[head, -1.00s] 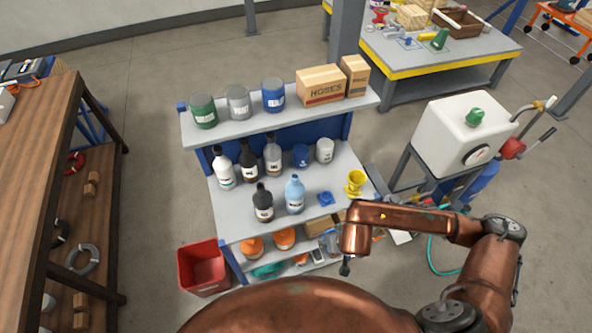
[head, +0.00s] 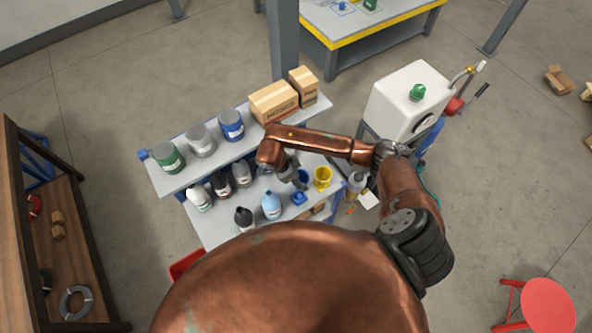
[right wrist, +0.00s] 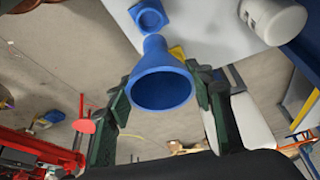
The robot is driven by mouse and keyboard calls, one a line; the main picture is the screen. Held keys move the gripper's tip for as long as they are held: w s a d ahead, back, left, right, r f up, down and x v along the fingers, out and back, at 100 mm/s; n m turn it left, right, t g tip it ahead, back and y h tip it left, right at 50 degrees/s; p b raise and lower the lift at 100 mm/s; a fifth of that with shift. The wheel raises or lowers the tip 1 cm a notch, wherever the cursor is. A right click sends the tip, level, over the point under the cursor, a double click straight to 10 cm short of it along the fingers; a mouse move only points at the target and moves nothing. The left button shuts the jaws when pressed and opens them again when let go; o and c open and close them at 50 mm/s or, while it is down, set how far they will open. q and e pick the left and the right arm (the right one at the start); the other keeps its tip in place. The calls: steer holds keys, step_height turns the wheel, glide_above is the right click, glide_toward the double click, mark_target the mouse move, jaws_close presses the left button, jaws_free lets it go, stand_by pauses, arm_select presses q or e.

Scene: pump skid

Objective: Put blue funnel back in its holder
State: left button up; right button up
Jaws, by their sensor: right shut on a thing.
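My right gripper (head: 292,174) is over the middle shelf in the head view. In the right wrist view its dark fingers (right wrist: 163,98) are closed on the sides of the blue funnel (right wrist: 160,80), whose wide mouth faces the camera and whose narrow spout points away. The funnel (head: 303,178) shows partly beside the gripper in the head view. The blue square holder (head: 299,198) lies on the shelf just in front of the gripper. It also shows in the right wrist view (right wrist: 148,15), past the spout and apart from it. My left gripper is not in view.
Cans and boxes (head: 274,101) line the upper shelf. A white tank (head: 408,99) stands to the right.

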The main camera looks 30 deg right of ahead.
steer(key=shift+s+f, duration=0.15)
steer(key=shift+f, duration=0.2)
steer(key=shift+f+b, duration=0.3)
steer(key=shift+b, duration=0.1)
steer(key=shift+f+b, duration=0.45)
steer(key=shift+f, duration=0.35)
steer(key=shift+f+b, duration=0.5)
steer(key=shift+f, duration=0.65)
steer(key=shift+f+b, duration=0.2)
steer(key=shift+b, duration=0.15)
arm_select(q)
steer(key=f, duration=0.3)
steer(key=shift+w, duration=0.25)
arm_select(e)
steer(key=shift+r, duration=0.1)
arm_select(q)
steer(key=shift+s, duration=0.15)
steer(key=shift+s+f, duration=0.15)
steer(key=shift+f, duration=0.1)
